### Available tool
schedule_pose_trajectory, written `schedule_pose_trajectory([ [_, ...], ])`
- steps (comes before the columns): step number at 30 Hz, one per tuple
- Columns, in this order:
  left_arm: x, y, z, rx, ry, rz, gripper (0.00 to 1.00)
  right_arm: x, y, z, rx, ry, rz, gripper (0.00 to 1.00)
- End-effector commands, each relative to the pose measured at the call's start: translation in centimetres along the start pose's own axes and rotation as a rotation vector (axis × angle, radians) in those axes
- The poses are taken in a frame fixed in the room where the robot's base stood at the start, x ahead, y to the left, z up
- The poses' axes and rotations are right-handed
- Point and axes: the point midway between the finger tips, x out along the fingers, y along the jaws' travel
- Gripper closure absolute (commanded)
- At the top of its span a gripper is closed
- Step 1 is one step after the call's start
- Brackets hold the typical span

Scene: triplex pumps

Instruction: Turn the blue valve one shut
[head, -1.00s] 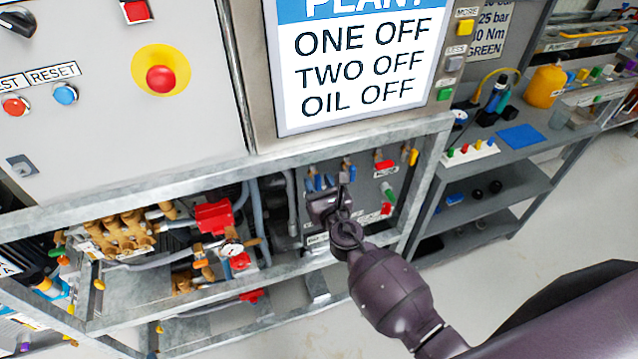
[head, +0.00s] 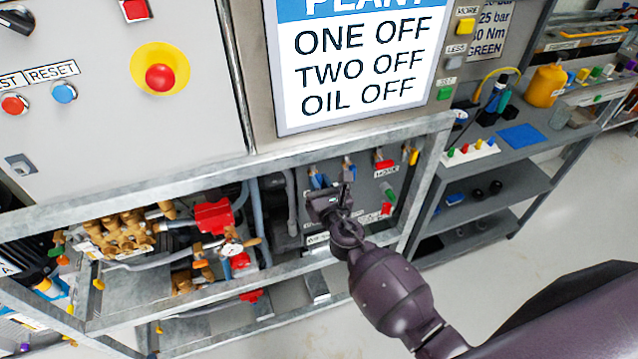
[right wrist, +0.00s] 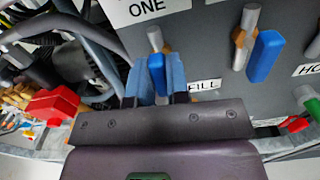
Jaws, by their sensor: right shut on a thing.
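The blue valve one has a blue handle (right wrist: 157,72) and a grey pipe stub, under a label ending in "ONE" in the right wrist view. My right gripper (right wrist: 157,88) is shut on this handle, with a finger on either side. The handle lies in line with the stub in that view. In the head view my right gripper (head: 326,194) is at the grey valve panel under the sign, and largely covers the valve. My left gripper is not in view.
A second blue-handled valve (right wrist: 265,55) is close to the right, beside a "FILL" label (right wrist: 204,85). A red valve handle (head: 384,166) is farther right on the panel. The frame's upper rail (head: 290,165) runs above, and a red part (head: 214,216) is left.

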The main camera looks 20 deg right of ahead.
Motion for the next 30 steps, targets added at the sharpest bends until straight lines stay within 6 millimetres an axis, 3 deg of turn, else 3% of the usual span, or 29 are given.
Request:
schedule_pose_trajectory([
  [30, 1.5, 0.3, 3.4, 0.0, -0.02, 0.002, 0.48, -0.1, -0.4, -0.4, 0.917, 0.002, -0.002, 1.0],
])
